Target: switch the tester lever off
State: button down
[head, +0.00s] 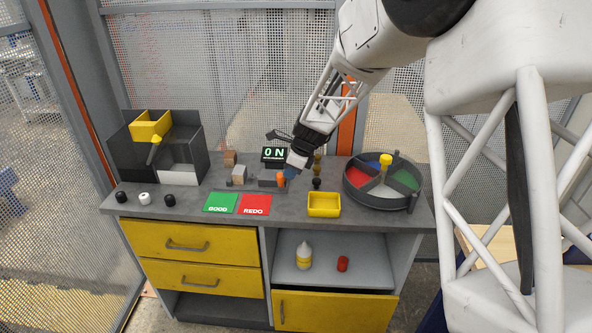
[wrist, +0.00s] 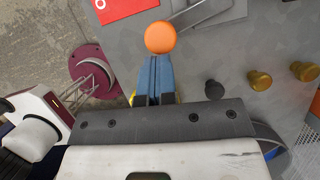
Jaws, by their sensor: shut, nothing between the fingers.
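The tester (head: 267,181) is a grey box on the bench, and the display (head: 274,155) behind it reads ON. Its lever has an orange ball knob (head: 281,177), which also shows in the wrist view (wrist: 160,38) with a thin metal rod running up and right from it. My gripper (head: 289,173) reaches down from the upper right. Its blue fingers (wrist: 156,62) are shut together and empty, with the tips right at the knob. I cannot tell whether they touch it.
Green GOOD (head: 220,203) and red REDO (head: 255,205) cards lie in front. A yellow tray (head: 324,211) and a round divided bin (head: 411,201) stand to the right. Dark bins (head: 193,140) stand at the left. Brass pegs (wrist: 260,80) and a dark peg (wrist: 213,90) stand close to my gripper.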

jog(key=shift+s+a+m, duration=0.25)
jog(key=shift+a+m, duration=0.15)
jog(key=shift+m, duration=0.1)
jog(key=shift+s+a+f, duration=0.1)
jog(key=shift+s+a, duration=0.05)
jog(key=shift+a, duration=0.25)
jog(key=s+d+r, duration=0.2)
jog(key=d+r, duration=0.5)
jog(key=r, duration=0.2)
jog(key=shift+d+r, duration=0.2)
jog(key=shift+r, duration=0.05)
dwell(0.4)
dwell(0.3)
